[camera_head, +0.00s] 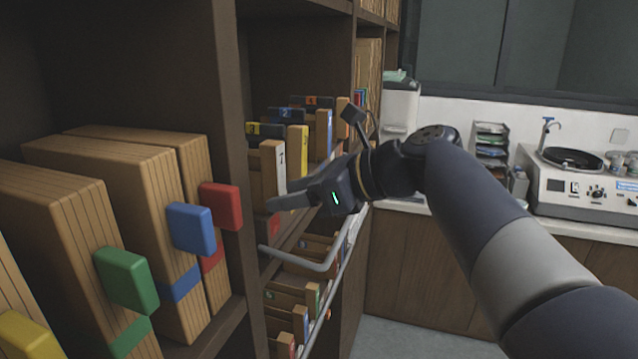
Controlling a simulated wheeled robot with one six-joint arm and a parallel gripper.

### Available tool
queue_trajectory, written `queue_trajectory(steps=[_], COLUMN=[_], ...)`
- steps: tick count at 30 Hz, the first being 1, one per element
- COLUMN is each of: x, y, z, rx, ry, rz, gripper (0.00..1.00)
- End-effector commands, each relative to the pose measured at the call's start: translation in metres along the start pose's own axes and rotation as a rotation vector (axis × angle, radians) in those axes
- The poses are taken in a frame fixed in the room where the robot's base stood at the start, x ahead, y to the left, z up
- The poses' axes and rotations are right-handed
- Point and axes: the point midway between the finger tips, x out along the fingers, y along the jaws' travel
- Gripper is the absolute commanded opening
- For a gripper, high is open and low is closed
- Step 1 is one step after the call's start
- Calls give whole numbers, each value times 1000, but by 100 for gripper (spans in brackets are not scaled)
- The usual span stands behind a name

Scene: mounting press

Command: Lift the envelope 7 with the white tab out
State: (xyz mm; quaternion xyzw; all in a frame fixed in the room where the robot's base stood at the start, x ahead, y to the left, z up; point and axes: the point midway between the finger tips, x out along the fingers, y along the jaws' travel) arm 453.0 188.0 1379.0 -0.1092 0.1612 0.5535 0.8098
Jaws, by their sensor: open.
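An envelope with a white tab (281,163) stands upright at the near end of a row on the middle shelf, in the bookcase bay right of the dark upright. A small dark mark shows on the tab; I cannot read it surely as 7. My gripper (283,198) is open and empty, pointing left, just in front of and below the white tab. The finger nearer me hides the tab's lower end and part of the shelf. I cannot tell whether it touches the envelope.
Envelopes with a yellow tab (297,150), a blue tab (325,133) and a red top label (312,101) stand behind. A grey rail (300,262) juts out below my gripper. Large wooden files with coloured tabs (128,279) fill the left bay.

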Motion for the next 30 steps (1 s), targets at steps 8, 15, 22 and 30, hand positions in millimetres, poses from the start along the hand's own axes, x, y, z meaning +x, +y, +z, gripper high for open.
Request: queue_trajectory(steps=[8,15,22,30], x=[38,46,46,46], y=[0,0,0,0], z=[0,0,0,0], rx=[0,-1,-1,-1], ry=[2,1,1,1], rz=[2,-1,-1,-1], gripper=[49,49,45,23])
